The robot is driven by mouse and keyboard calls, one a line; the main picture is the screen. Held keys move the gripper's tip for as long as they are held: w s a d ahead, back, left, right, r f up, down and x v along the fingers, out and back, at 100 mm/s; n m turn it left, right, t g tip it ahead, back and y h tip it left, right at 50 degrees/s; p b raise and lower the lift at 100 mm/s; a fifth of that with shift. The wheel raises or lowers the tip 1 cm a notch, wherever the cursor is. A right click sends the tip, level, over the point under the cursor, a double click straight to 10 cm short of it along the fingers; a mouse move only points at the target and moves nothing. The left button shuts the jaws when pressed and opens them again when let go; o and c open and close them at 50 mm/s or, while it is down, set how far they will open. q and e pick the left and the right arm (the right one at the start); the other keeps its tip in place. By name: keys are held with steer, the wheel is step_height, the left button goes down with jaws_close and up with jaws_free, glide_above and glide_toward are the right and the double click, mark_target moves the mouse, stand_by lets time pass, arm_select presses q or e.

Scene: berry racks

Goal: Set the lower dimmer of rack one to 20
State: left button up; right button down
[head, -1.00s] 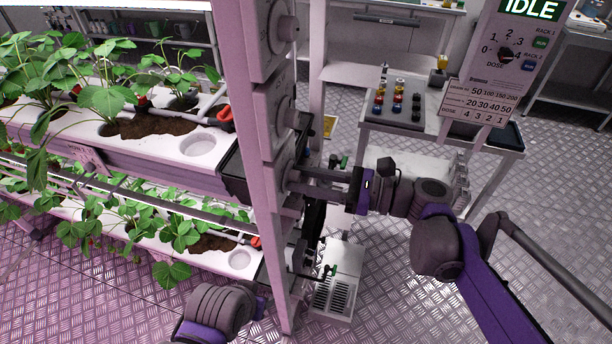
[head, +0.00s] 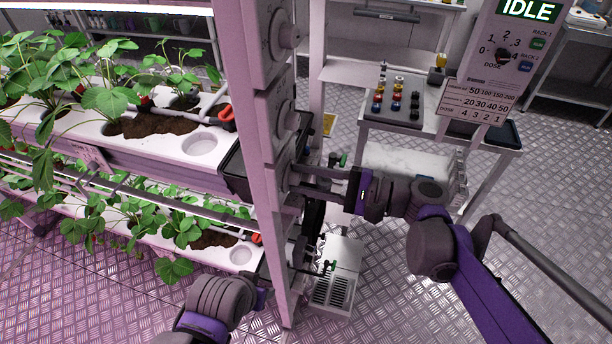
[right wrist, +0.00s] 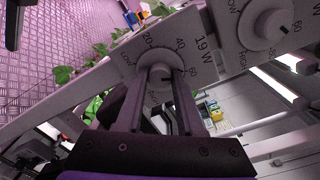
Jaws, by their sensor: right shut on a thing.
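The lowest dimmer box in view (head: 277,165) is on the white rack post, with its knob toward my right gripper (head: 293,180). In the right wrist view the fingers of my right gripper (right wrist: 160,84) are shut on the sides of the round knob (right wrist: 159,76). The dial plate (right wrist: 178,45) reads LOW, 20, 40, 60 and carries "19 W".
Two more dimmers (head: 288,30) sit above on the same post. Strawberry troughs (head: 95,135) lie left of it. A control panel reading IDLE (head: 510,60) and a table with colored bottles (head: 425,125) stand at right. Open floor (head: 400,300) lies below my right arm.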

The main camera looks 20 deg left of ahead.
steer(key=shift+n+p, duration=1.75)
steer(key=shift+n, duration=8.45)
steer(key=c, duration=0.5)
jaws_free()
steer(key=d, duration=1)
steer(key=shift+s+d+b, duration=0.4)
